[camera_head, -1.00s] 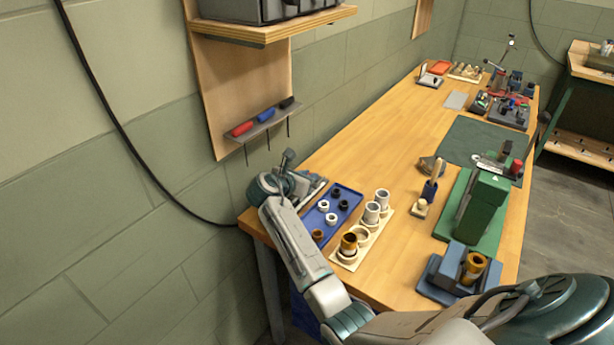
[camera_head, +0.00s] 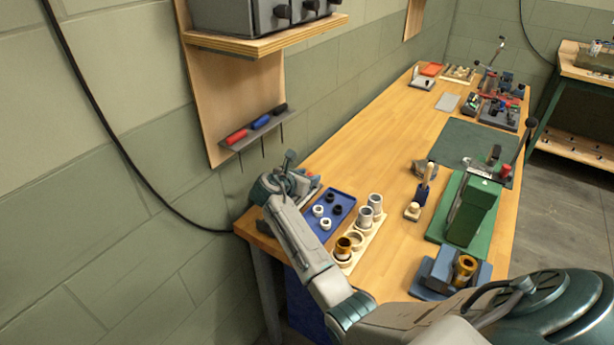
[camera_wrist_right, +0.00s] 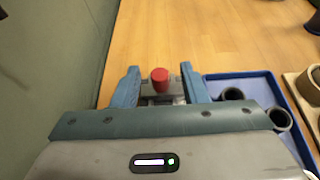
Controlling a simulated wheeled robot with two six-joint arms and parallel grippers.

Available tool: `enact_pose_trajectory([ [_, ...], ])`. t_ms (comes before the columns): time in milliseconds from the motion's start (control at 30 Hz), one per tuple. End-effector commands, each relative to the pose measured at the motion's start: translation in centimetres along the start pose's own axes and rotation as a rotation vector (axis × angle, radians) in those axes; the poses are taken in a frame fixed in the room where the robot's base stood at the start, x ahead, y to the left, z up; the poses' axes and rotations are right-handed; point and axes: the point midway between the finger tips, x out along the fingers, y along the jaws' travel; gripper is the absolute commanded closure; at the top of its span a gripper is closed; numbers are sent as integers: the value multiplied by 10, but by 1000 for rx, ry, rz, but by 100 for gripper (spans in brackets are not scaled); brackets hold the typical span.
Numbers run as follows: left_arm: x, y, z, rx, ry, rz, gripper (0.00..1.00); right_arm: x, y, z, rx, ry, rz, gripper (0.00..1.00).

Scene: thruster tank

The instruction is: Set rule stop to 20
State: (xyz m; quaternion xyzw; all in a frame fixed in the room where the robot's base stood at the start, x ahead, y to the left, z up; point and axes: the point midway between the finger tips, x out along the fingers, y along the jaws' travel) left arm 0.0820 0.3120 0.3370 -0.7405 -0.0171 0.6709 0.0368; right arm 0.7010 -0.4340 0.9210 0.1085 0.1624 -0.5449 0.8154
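The rule stop (camera_wrist_right: 160,86) shows in the right wrist view as a grey block with a red knob on top. My right gripper (camera_wrist_right: 160,72) has its two blue fingers apart, one on each side of the block. There is clear space beside the knob; I cannot tell whether the fingers touch the block. In the head view my right gripper (camera_head: 290,184) is at the bench's near left corner by the wall, and its wrist hides most of the rule. The scale and its numbers cannot be read. My left gripper is not in view.
A blue tray (camera_head: 345,198) with dark and white rings is right of my right gripper. A cream rack (camera_head: 372,234) holds cylinders. A green press (camera_head: 472,212) and a blue fixture (camera_head: 432,278) stand further right. The wall is close on the left.

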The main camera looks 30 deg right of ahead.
Motion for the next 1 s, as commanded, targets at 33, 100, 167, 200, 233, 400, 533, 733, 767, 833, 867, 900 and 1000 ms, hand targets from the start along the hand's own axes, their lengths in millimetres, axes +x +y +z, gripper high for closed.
enact_pose_trajectory([
  [33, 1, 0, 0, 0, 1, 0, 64, -2, 0, -1, 0, 1, 1, 60],
  [100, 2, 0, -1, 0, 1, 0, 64, -9, 1, -2, 2, 2, 2, 60],
  [167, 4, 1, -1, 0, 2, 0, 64, -18, 1, -2, 3, 2, 3, 60],
  [200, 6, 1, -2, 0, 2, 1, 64, -25, 1, -2, 3, 2, 3, 60],
  [233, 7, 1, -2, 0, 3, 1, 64, -32, 1, -3, 4, 3, 3, 60],
  [400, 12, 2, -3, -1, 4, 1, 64, -67, 1, -3, 3, 3, 3, 60],
  [533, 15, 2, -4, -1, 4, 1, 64, -88, 1, -2, 2, 3, 2, 60],
  [733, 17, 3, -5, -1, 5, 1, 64, -106, 0, -1, 0, 2, 1, 60],
  [767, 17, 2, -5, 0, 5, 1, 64, -106, 0, -1, 0, 2, 0, 60],
  [833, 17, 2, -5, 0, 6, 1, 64, -108, 0, -1, 0, 1, 0, 60],
  [867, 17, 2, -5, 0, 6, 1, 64, -108, 0, 0, 0, 1, 0, 60],
  [900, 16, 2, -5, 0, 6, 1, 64, -108, 0, 0, 0, 1, 0, 60],
  [1000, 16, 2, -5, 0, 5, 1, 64, -107, 0, 0, 0, 1, 0, 60],
])
